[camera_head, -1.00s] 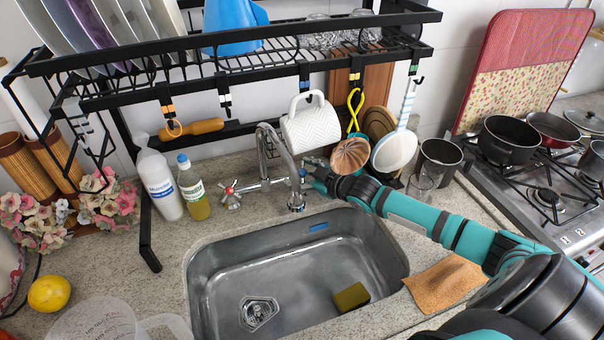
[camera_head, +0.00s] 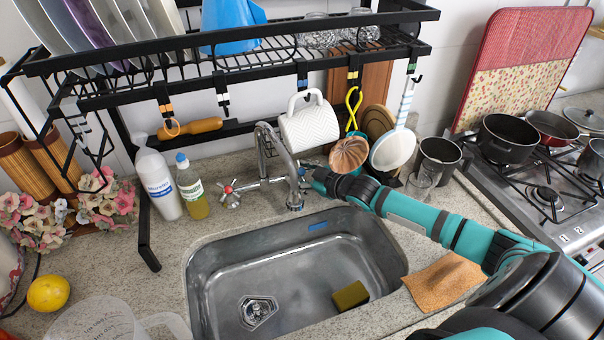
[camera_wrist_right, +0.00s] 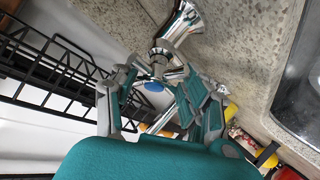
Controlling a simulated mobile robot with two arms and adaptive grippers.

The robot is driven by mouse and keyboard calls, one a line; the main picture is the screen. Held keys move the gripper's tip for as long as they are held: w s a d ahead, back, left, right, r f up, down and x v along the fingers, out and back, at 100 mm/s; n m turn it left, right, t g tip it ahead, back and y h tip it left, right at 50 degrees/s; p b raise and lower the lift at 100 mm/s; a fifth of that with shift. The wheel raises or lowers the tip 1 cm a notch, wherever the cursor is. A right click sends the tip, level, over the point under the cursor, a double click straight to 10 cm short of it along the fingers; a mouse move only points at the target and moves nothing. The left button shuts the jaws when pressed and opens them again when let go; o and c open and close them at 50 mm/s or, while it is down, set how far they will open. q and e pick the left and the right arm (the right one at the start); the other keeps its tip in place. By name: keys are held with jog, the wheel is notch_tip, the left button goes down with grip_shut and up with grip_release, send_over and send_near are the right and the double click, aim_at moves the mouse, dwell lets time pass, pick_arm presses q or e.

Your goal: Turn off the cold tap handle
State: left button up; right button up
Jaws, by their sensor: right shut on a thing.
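The chrome tap (camera_head: 272,160) stands behind the sink, its spout over the basin. Its red-marked handle (camera_head: 229,192) is on the left. The blue-marked cold tap handle (camera_head: 302,173) is on the right, partly hidden by my right gripper (camera_head: 311,180). In the right wrist view the blue cap of the cold handle (camera_wrist_right: 154,86) shows between the fingers of my right gripper (camera_wrist_right: 160,92). The fingers are shut on that handle. The handle's exact angle is hard to tell. My left gripper is not in view.
The black oversink rack (camera_head: 225,70) spans above, with a white mug (camera_head: 310,128) and utensils hanging close over my right gripper. A white bottle (camera_head: 157,183) and a soap bottle (camera_head: 192,188) stand left of the tap. The sink (camera_head: 225,285) holds a sponge (camera_head: 350,296).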

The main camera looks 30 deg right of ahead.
jog(key=shift+w+r, duration=0.25)
jog(key=shift+r, duration=0.3)
jog(key=o, duration=0.9)
jog(key=shift+c, duration=0.2)
jog(key=o, duration=0.4)
jog(key=shift+a+f, duration=0.15)
jog(key=shift+f, duration=0.05)
jog(key=shift+o, duration=0.2)
jog(key=shift+f, duration=0.1)
jog(key=shift+s, duration=0.1)
jog(key=shift+s, duration=0.1)
jog(key=shift+s+d, duration=0.2)
jog(key=shift+s, duration=0.1)
jog(key=v, duration=1.1)
